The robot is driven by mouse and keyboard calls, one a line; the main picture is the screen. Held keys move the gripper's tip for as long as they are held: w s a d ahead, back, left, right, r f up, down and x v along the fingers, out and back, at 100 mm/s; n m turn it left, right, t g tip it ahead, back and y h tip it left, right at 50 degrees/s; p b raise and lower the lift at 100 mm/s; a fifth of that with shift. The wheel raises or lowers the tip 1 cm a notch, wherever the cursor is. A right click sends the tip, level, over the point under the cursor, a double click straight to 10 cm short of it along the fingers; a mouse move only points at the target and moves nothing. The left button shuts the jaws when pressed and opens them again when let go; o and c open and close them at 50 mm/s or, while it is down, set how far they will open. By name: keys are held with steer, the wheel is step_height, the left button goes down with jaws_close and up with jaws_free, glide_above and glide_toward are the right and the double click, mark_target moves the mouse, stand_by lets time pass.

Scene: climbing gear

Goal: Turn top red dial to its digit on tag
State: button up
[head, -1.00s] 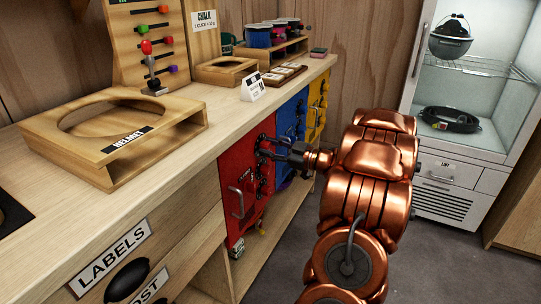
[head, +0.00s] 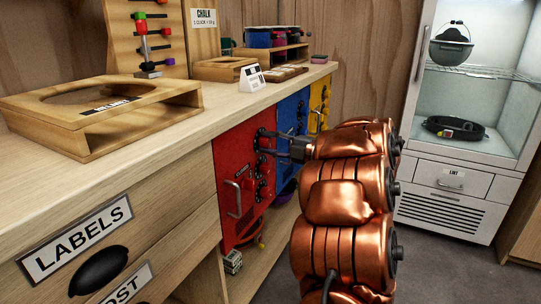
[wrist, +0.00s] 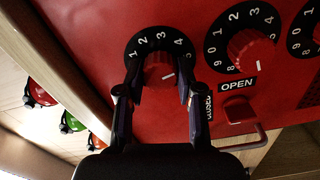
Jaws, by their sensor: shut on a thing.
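The red door (head: 235,165) sits under the counter, with a column of red dials on its right side. The top red dial (wrist: 160,70) is between the fingers of my gripper (wrist: 160,88) in the wrist view, one finger on each side. In the head view my gripper (head: 268,140) is shut at the top dial. I cannot make out a tag's digit.
A door handle (wrist: 245,143) and an OPEN label (wrist: 238,85) lie near the dials. Blue (head: 292,130) and yellow (head: 318,105) doors stand beyond. The counter edge (wrist: 75,60) runs close beside the top dial. Coloured knobs (wrist: 70,122) show past it.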

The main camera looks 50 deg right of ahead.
steer(key=n+b, duration=0.1)
steer(key=b, duration=0.1)
steer(key=n+b, duration=0.1)
steer(key=n, duration=0.1)
steer(key=shift+f+b, duration=0.25)
steer(key=shift+b, duration=0.1)
steer(key=shift+r+n+b, duration=0.1)
steer(key=shift+n+b, duration=0.35)
steer(key=shift+n, duration=0.25)
steer(key=shift+r, duration=0.1)
steer(key=o, duration=1.2)
steer(key=shift+c, duration=0.2)
steer(key=v, duration=1.2)
